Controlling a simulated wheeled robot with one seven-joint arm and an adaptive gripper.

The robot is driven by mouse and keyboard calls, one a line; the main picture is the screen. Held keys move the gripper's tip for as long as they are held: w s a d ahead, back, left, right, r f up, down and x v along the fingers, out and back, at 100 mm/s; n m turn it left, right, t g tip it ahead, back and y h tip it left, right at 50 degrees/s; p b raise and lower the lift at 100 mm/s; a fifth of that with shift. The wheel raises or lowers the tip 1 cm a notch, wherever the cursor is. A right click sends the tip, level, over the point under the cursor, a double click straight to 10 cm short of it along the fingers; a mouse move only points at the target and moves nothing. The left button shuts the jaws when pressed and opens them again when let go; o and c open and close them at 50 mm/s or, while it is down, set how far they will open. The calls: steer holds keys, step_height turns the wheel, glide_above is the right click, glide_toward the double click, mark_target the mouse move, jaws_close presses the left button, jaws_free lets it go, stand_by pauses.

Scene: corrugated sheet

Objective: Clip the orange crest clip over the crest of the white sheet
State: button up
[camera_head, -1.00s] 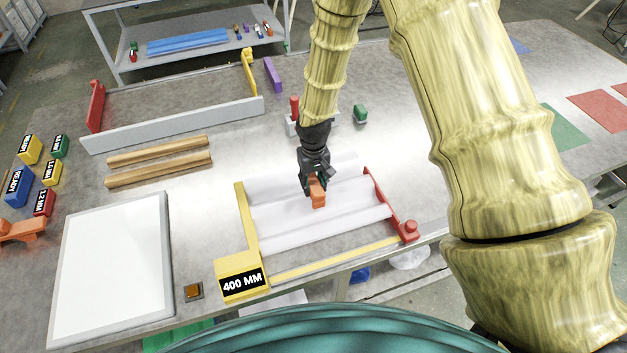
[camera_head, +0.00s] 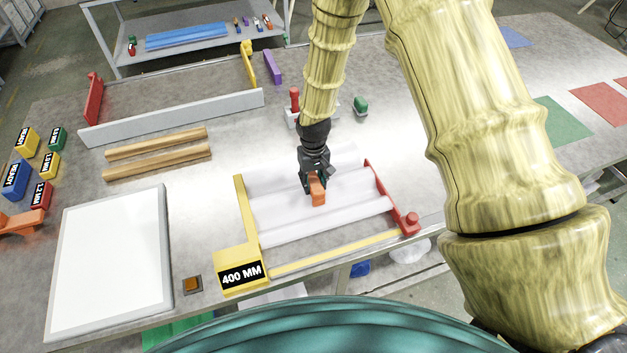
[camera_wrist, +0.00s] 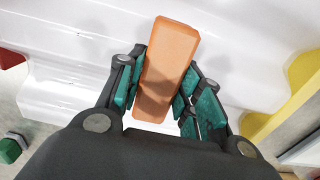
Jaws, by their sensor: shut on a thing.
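The white corrugated sheet (camera_head: 335,215) lies on the table between a yellow side stop and a red side stop. The orange crest clip (camera_head: 318,192) is between the fingers of my gripper (camera_head: 314,183), over the middle of the sheet. In the wrist view the orange clip (camera_wrist: 166,72) is gripped between green finger pads (camera_wrist: 158,95), with the white sheet (camera_wrist: 85,45) behind it. The clip's underside is hidden, so I cannot tell whether it touches the crest.
A yellow block marked 400 MM (camera_head: 240,270) stands at the sheet's front left corner. A red stop (camera_head: 392,200) borders the right side. A white framed panel (camera_head: 108,262) and two wooden strips (camera_head: 157,153) lie to the left. Bare table shows right of the red stop.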

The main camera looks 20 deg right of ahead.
steer(key=shift+f, duration=0.15)
steer(key=o, duration=1.1)
steer(key=shift+o, duration=0.2)
step_height(320, 180, up, 12)
